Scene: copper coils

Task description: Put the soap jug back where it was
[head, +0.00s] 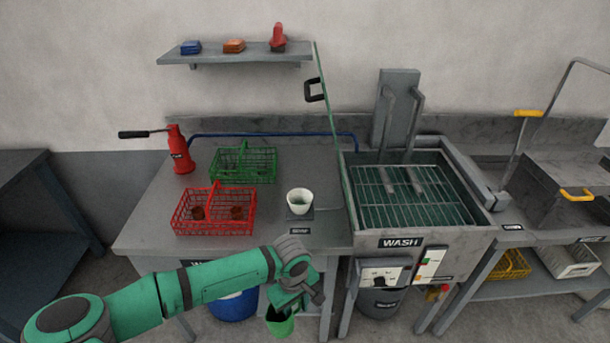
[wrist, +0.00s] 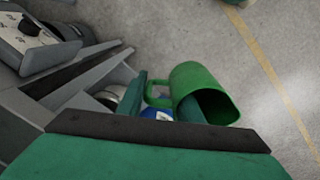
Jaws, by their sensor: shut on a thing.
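The soap jug appears to be the green jug (head: 281,324), low in front of the bench edge in the head view. My gripper (head: 303,297) is shut on it, beside the jug's upper part. In the wrist view the jug (wrist: 198,85) lies past my gripper (wrist: 160,104), with its handle between the fingers and its dark open mouth towards the lower right. The inside is too dark to tell its contents. My fingers and arm hide part of the jug.
A white cup (head: 299,203) stands on a dark pad on the bench (head: 327,231). A red basket (head: 213,214) and a green basket (head: 243,164) stand to its left. The wash tank (head: 455,209) is right. A blue bucket (head: 232,306) is below the bench.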

